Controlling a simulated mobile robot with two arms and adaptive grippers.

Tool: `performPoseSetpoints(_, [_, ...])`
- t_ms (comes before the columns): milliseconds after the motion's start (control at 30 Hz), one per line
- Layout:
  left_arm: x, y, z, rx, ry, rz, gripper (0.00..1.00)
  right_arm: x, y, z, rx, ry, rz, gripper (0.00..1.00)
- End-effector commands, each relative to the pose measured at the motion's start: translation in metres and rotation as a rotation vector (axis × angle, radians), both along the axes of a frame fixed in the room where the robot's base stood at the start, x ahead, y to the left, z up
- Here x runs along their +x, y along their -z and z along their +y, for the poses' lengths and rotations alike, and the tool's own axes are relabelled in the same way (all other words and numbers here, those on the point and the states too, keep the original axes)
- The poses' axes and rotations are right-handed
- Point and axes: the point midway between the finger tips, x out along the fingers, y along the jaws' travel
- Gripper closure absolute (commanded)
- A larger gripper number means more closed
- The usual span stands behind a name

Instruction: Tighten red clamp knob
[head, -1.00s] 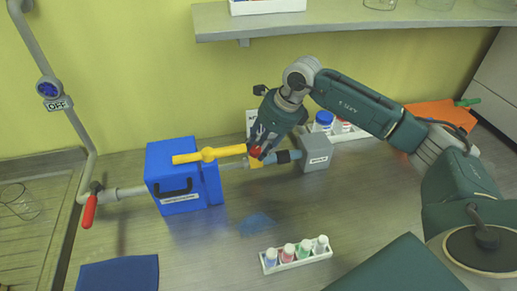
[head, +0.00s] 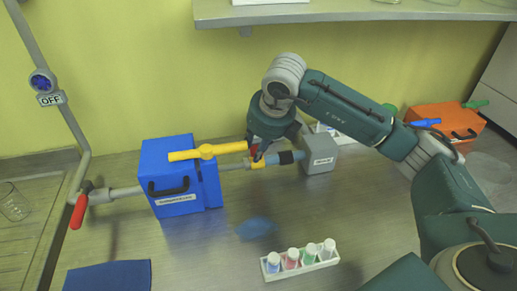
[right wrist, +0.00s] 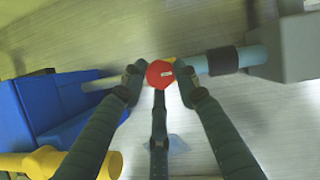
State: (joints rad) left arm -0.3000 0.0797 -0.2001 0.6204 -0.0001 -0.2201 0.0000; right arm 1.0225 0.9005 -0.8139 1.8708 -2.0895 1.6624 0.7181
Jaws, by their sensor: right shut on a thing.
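The red clamp knob (right wrist: 160,73) sits between the two fingertips of my right gripper (right wrist: 158,80) in the right wrist view. The fingers press on it from both sides. In the head view my right gripper (head: 264,152) points down over the yellow clamp (head: 258,164), and the knob (head: 252,150) shows partly behind the fingers. The clamp sits on the pipe between the blue box (head: 180,175) and the grey block (head: 320,155). My left gripper is not in view.
A yellow lever (head: 205,152) extends from the blue box towards the clamp. A white vial rack (head: 300,264) with several capped vials stands in front. A red-handled valve (head: 78,212) is at the left. A shelf (head: 350,14) runs above.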

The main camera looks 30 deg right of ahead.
Motion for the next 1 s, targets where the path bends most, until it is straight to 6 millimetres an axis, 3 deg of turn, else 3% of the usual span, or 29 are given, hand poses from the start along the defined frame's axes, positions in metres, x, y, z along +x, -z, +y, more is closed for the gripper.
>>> performPoseSetpoints(500, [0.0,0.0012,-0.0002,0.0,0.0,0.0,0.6,0.0003,-0.0009,0.0004,0.0,0.019,-0.001,0.96])
performPoseSetpoints(533, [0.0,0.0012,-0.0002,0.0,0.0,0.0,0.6,0.0003,-0.0009,0.0003,0.0,0.019,-0.001,0.66])
performPoseSetpoints(600, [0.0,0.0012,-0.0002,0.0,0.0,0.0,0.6,0.0002,-0.0007,0.0003,0.0,0.019,-0.001,0.53])
performPoseSetpoints(1000, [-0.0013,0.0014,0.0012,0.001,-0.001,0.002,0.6,-0.002,-0.0074,0.0004,0.0,0.018,-0.002,0.53])
